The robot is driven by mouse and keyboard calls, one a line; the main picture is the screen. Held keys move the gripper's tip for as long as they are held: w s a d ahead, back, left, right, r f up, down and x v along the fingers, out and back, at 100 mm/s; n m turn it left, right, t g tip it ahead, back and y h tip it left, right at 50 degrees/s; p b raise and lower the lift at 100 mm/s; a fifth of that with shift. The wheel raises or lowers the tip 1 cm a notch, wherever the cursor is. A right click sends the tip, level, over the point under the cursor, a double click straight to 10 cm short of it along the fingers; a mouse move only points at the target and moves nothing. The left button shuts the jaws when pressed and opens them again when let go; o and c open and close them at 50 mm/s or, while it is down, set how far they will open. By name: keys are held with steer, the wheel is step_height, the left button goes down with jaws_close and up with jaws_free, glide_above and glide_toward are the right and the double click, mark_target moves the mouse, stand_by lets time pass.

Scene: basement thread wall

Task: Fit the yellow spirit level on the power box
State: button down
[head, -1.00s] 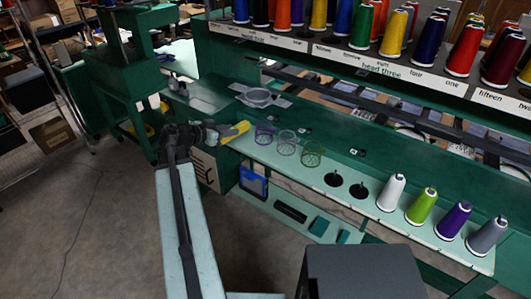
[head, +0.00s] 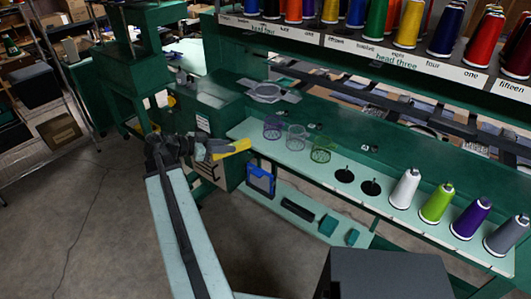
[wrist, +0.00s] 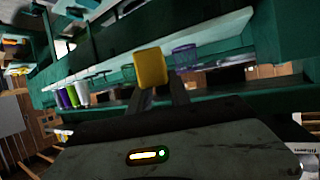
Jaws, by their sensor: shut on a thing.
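The yellow spirit level (head: 230,149) is held in my gripper (head: 207,150), pointing right and tipped slightly up, left of the wire cups. In the wrist view its yellow end (wrist: 150,68) stands between the two fingers of my gripper (wrist: 160,98). A dark green box (head: 215,112) with a white label on its front stands behind the gripper at the table's left end. It may be the power box, but I cannot tell for sure. The level appears in front of this box; whether it touches anything is unclear.
Purple (head: 272,128), grey (head: 296,137) and olive (head: 320,150) wire cups stand on the pale shelf (head: 385,213). Several thread cones, including a white one (head: 405,188), stand at its right. A blue bin (head: 261,179) is below. Open floor (head: 110,240) lies left.

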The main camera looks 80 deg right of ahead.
steer(key=shift+w+a+f, duration=0.1)
steer(key=shift+w+a, duration=0.15)
steer(key=b, duration=0.1)
glide_above(262, 149)
steer(key=shift+w+a+f, duration=0.1)
steer(key=shift+a+f, duration=0.2)
steer(key=shift+f, duration=0.4)
step_height(262, 149, down, 4)
steer(key=b, duration=0.4)
steer(key=shift+d, duration=0.15)
steer(key=shift+s+r, duration=0.2)
steer(key=shift+r, duration=0.05)
steer(key=shift+f, duration=0.2)
steer(key=c, duration=1.2)
jaws_free()
steer(key=shift+r, duration=0.15)
